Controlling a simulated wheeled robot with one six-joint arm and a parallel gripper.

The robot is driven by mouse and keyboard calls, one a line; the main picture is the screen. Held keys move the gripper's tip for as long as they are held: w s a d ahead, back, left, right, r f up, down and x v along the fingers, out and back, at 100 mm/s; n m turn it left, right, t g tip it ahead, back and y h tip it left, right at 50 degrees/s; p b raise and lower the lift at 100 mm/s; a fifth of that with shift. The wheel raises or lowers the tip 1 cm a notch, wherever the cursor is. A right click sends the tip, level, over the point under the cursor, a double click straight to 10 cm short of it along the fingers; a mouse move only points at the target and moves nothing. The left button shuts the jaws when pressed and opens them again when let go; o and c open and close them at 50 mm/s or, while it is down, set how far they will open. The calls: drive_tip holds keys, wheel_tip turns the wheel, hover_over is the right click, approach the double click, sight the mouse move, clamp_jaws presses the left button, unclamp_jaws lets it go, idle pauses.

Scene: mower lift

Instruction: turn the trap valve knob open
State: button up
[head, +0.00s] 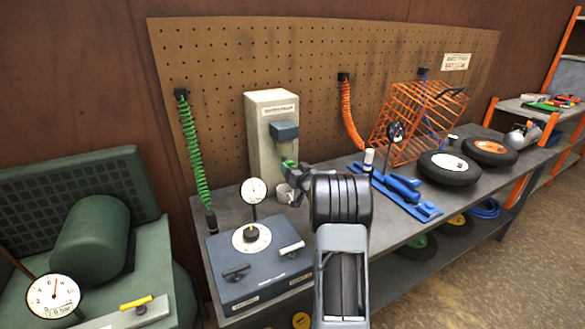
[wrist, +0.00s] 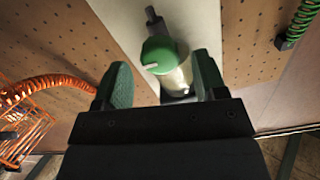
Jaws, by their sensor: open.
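The trap valve knob (wrist: 158,55) is a round green knob with a pale mark, in front of a cream panel in the wrist view. A pale cylindrical part shows just below it. My gripper (wrist: 163,75) is open, with its two green-padded fingers on either side of the knob, and gaps show between pads and knob. In the head view my gripper (head: 291,172) is at the lower front of the cream cabinet (head: 271,137), below its blue-grey box (head: 285,131). The knob cannot be told apart from the green finger pads there.
A blue-grey box with a gauge (head: 254,190) stands left of my arm on the bench. A pale cup (head: 284,194) is close below the gripper. A blue tool rail (head: 402,190), an orange wire cage (head: 410,122) and wheels (head: 449,167) lie to the right. A green hose (head: 194,155) hangs left.

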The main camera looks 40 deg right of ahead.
drive_tip(key=shift+w, duration=0.35)
drive_tip(key=c, duration=0.9)
